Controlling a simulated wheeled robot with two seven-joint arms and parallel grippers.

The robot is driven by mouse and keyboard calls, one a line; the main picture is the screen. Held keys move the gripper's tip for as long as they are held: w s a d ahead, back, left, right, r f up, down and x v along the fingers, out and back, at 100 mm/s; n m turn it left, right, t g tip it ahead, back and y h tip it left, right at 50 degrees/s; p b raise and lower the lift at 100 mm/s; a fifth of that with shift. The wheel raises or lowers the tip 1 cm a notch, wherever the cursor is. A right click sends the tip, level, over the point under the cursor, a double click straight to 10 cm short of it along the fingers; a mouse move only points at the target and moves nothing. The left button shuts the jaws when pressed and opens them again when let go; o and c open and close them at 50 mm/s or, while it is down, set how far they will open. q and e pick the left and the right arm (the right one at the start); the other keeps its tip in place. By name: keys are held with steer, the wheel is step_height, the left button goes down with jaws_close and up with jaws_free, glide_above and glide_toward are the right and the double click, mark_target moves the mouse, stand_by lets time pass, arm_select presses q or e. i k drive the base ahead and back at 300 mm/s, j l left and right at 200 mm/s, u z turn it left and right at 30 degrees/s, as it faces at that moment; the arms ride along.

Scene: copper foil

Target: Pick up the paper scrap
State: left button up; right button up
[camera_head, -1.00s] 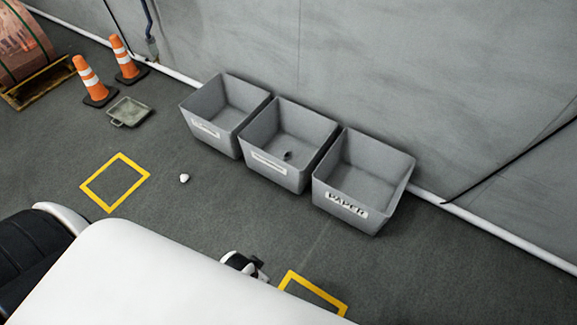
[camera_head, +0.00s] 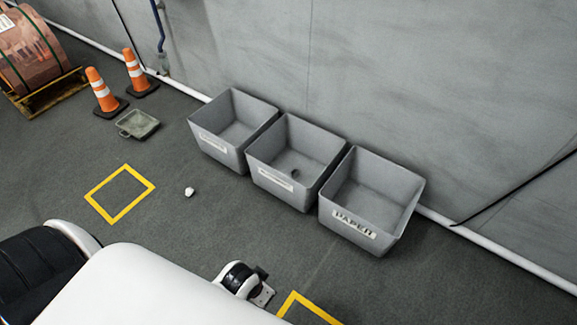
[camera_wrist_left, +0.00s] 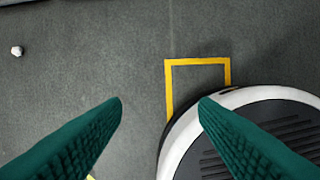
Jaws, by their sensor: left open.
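The paper scrap, a small crumpled white lump (camera_head: 189,191), lies on the dark grey floor in front of the bins in the head view. It also shows near the left edge of the left wrist view (camera_wrist_left: 16,51). My left gripper (camera_wrist_left: 160,104) shows in the left wrist view as two green ribbed fingers, wide apart with nothing between them. The scrap is apart from it, beyond the left finger and up the picture. My right gripper is not in view.
Three grey bins stand by the wall: left (camera_head: 213,147), middle (camera_head: 262,188) holding a small dark item, right (camera_head: 352,236) labelled PAPER. Yellow floor squares (camera_head: 140,168), a dustpan-like tray (camera_head: 137,124), two orange cones (camera_head: 100,89) and a copper coil (camera_head: 30,55) lie around. Floor around the scrap is clear.

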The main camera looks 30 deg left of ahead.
mark_target(189, 191)
steer(key=u, duration=1.8)
